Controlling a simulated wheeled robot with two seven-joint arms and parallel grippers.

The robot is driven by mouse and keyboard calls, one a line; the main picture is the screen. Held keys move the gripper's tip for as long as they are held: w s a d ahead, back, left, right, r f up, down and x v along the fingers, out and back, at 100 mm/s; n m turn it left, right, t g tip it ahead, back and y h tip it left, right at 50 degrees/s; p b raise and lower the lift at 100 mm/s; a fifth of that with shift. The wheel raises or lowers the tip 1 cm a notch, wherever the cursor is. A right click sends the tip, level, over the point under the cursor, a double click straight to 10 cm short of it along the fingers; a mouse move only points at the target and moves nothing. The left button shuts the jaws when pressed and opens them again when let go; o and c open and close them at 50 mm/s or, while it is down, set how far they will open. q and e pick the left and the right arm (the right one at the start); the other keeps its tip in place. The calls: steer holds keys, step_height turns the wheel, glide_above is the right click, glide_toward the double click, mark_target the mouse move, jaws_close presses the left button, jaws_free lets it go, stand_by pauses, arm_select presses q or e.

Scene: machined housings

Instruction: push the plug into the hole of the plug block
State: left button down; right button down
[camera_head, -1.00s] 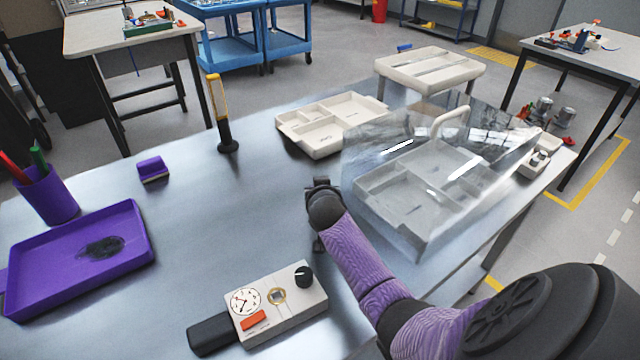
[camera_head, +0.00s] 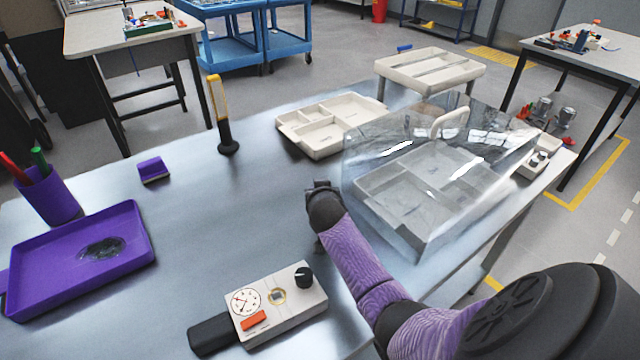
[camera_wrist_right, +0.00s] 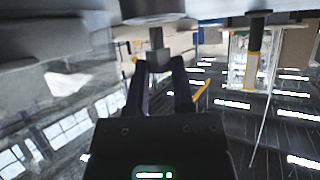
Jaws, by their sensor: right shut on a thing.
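My right gripper (camera_head: 318,188) is low over the middle of the metal table in the head view, with the wrist hiding most of the fingers. In the right wrist view the fingers (camera_wrist_right: 160,70) are closed on a small grey square-sided piece (camera_wrist_right: 156,42), which seems to be the plug. A wide pale round part (camera_wrist_right: 160,19) lies just beyond it; I cannot tell whether they touch. I cannot make out the plug block or its hole in the head view; my right arm covers that part of the table. My left gripper is not in view.
A clear cover (camera_head: 385,165) with a handle stands over a tray just right of my gripper. A tester box (camera_head: 300,309) lies in front, a purple tray (camera_head: 140,232) at left. A yellow-and-black tool (camera_head: 226,141) stands behind. The table left of my gripper is clear.

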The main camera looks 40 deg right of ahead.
arm_select(q)
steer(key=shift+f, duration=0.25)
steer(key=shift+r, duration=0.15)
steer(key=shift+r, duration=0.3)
steer(key=shift+p, duration=0.3)
stand_by(1.4)
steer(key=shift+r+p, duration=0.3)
stand_by(0.3)
stand_by(2.1)
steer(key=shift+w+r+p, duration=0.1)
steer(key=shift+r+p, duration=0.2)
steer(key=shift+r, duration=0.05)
